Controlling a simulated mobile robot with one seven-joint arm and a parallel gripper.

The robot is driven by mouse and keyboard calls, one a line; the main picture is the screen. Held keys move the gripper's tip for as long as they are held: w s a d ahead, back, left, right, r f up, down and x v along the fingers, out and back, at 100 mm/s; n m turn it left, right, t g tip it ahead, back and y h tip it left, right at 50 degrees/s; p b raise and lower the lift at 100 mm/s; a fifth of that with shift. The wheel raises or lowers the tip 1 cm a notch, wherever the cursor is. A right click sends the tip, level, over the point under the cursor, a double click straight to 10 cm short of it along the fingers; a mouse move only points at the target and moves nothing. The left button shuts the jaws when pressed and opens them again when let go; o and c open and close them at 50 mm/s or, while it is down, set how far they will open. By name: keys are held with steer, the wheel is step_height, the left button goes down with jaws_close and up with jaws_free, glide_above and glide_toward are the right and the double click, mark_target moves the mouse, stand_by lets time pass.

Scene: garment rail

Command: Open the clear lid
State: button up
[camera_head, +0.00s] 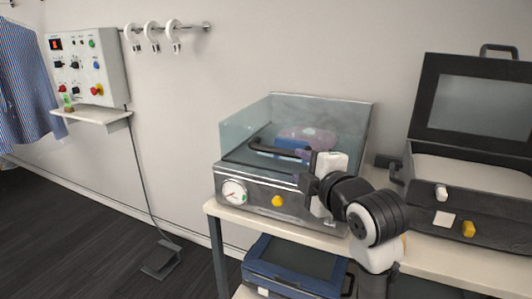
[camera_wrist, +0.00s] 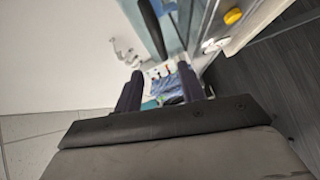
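A machine with a clear lid (camera_head: 245,122) stands on a pale tabletop, with a steel front (camera_head: 258,194). The lid looks down. Its dark bar handle (camera_head: 270,150) runs along the front. A blue and a pinkish item show through the lid. My gripper (camera_head: 303,156) comes from the right, close to the handle's right end; the head view does not settle whether they touch. In the wrist view, my two dark fingers (camera_wrist: 160,88) are apart with nothing held between them. A dark bar, probably the handle (camera_wrist: 152,28), shows beyond them.
A black case with its lid raised (camera_head: 475,105) stands at the right on the same tabletop (camera_head: 335,243). A blue case (camera_head: 295,266) is below. A control box (camera_head: 88,68), hooks (camera_head: 152,36) and a striped shirt (camera_head: 22,80) are at the left.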

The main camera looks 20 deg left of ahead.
mark_target(279, 152)
steer(key=p+x, duration=0.3)
steer(key=x, duration=1)
steer(key=shift+w+a, duration=0.1)
steer(key=shift+a, duration=0.05)
jaws_close()
